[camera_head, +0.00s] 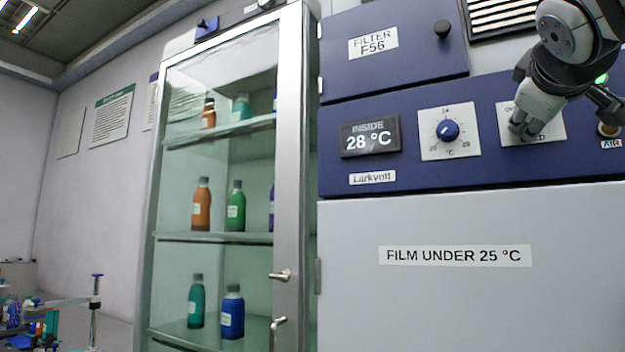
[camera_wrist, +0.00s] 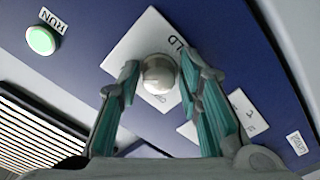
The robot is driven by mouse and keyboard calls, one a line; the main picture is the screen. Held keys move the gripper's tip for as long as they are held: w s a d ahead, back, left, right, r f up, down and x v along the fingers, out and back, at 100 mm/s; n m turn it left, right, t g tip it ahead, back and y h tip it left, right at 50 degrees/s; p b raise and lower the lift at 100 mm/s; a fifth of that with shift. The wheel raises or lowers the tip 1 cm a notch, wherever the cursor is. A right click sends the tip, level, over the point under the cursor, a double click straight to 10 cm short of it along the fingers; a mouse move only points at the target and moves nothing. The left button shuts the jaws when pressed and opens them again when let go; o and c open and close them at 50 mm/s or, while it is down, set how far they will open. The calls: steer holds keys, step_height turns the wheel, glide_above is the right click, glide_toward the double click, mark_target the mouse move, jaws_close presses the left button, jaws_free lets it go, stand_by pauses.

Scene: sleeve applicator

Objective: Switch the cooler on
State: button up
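The cooler (camera_head: 430,270) is a pale cabinet with a blue control panel (camera_head: 480,165). Its display (camera_head: 370,136) reads "INSIDE 28 °C". A white switch plate (camera_head: 555,128) on the panel is mostly behind my gripper (camera_head: 526,128) in the head view. In the wrist view the plate (camera_wrist: 130,47) carries a round grey knob (camera_wrist: 158,75) and partly visible lettering. My gripper (camera_wrist: 160,70) is open, with one teal-padded finger on either side of the knob. Slim gaps show, but contact cannot be told. The knob's setting is not clear.
A green lamp labelled RUN (camera_wrist: 41,40) is beside the plate. A blue temperature dial (camera_head: 447,130) is left of my gripper, and a brass AIR fitting (camera_head: 607,130) is right. A glass cabinet (camera_head: 297,150) with several bottles stands left of the cooler.

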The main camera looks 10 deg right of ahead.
steer(key=shift+o, duration=0.2)
steer(key=shift+a, duration=0.1)
steer(key=v, duration=1.2)
